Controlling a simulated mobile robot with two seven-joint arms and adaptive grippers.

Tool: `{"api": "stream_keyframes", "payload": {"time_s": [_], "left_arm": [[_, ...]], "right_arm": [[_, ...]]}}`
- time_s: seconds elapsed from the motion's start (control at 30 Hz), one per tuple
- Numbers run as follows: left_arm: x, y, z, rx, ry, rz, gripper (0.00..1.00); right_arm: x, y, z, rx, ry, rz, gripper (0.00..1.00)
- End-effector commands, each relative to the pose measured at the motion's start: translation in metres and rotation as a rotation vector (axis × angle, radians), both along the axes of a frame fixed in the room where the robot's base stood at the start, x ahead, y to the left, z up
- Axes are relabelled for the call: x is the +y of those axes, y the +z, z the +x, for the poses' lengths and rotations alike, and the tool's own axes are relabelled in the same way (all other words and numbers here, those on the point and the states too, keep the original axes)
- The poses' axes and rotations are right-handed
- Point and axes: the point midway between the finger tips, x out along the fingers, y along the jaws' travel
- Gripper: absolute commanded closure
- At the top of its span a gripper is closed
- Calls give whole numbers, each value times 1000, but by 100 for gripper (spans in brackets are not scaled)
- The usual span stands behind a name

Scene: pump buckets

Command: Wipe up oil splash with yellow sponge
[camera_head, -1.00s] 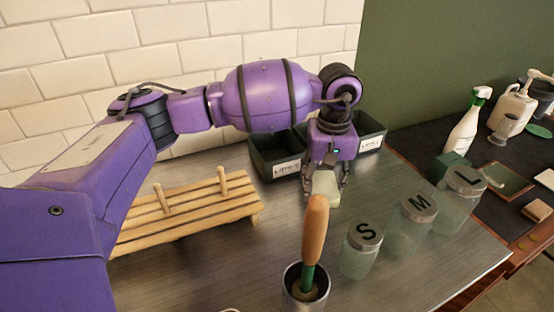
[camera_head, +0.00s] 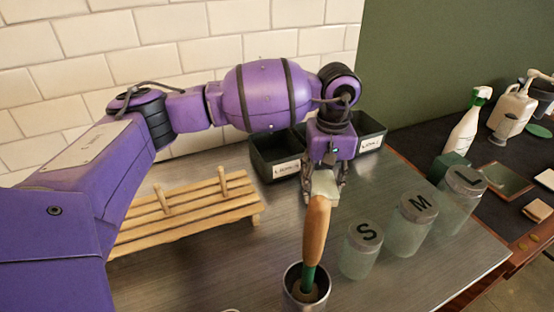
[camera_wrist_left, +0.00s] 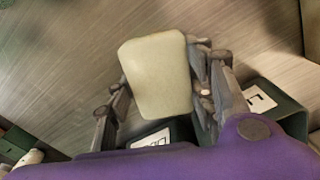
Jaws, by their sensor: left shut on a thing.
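My left gripper (camera_head: 325,184) points down over the metal counter (camera_head: 283,215) and is shut on a pale yellow sponge (camera_head: 326,187). The wooden tool handle partly hides the sponge in the head view. In the left wrist view the sponge (camera_wrist_left: 158,76) is a rounded block between the two fingers. I cannot tell whether it touches the counter. I cannot make out an oil splash in either view. My right gripper is not in view.
A wooden-handled tool (camera_head: 316,232) stands in a metal cup (camera_head: 294,292) in front. Glass jars S (camera_head: 361,256), M (camera_head: 409,230) and L (camera_head: 458,203) stand right. Dark bins (camera_head: 272,162) are behind, a slatted wooden rack (camera_head: 185,212) left. A spray bottle (camera_head: 465,128) stands farther right.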

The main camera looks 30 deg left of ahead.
Motion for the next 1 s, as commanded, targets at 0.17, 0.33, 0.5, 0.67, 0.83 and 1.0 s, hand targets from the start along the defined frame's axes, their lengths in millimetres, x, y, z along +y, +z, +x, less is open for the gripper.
{"api": "stream_keyframes", "payload": {"time_s": [0.17, 0.33, 0.5, 0.67, 0.83, 1.0], "left_arm": [[-7, -1, -5, 3, -3, -2, 75], [-16, -2, -11, 4, -6, -3, 75], [-30, -3, -20, 7, -8, -4, 75], [-39, -4, -27, 8, -7, -4, 75], [-43, -5, -30, 11, -8, -5, 75], [-55, -4, -38, 13, -12, -8, 75]], "right_arm": [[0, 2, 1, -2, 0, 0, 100], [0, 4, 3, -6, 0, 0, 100], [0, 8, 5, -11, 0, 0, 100], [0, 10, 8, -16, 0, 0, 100], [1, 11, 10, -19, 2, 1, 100], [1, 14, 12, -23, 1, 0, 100]]}}
